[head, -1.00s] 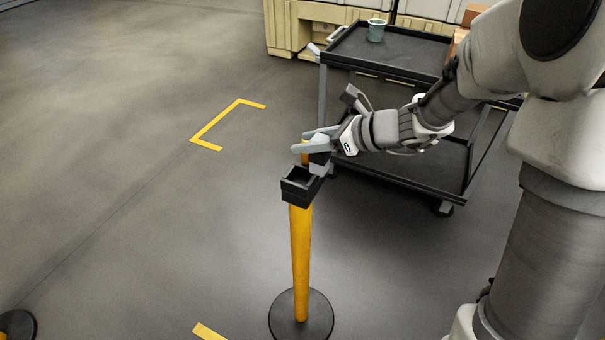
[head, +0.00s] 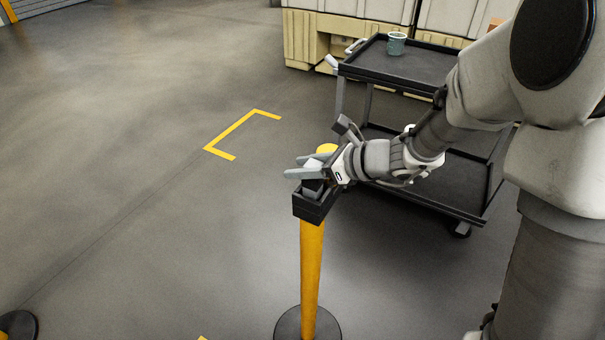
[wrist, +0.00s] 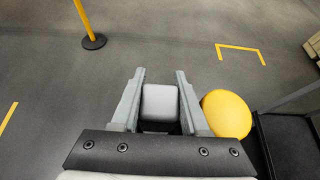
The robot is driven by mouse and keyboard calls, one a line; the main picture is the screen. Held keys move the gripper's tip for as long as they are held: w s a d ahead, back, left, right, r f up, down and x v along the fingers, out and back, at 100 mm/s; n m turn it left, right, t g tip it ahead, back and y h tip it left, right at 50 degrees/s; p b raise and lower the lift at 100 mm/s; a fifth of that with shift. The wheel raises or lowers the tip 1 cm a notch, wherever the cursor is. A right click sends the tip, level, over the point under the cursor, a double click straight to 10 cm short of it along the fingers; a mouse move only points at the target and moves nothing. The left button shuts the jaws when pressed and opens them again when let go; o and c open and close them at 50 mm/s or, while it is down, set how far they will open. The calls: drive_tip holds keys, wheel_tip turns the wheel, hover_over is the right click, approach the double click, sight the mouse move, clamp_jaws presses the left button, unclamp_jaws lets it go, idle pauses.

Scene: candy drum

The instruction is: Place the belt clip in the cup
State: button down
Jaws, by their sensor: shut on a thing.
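My gripper (head: 304,172) is shut on the belt clip, a light grey block that shows between the two fingers in the wrist view (wrist: 159,104). In the head view the clip (head: 312,187) is partly hidden by my fingers and appears at the open top of a black box (head: 316,208) on a yellow post. I cannot tell whether it touches the box. The teal-grey cup (head: 396,43) stands upright on the cart's top shelf, behind and to the right of my gripper, well apart from it.
The yellow post (head: 311,265) stands close by; its round top shows right of my fingers in the wrist view (wrist: 227,114). A dark two-shelf cart (head: 435,75) stands behind my arm. Pale crates (head: 340,28) are at the back. The floor to the left is mostly clear.

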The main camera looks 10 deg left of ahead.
drive_tip(key=shift+f, duration=0.55)
drive_tip(key=shift+f, duration=0.1)
drive_tip(key=shift+c, duration=2)
unclamp_jaws()
drive_tip(key=shift+f, duration=0.1)
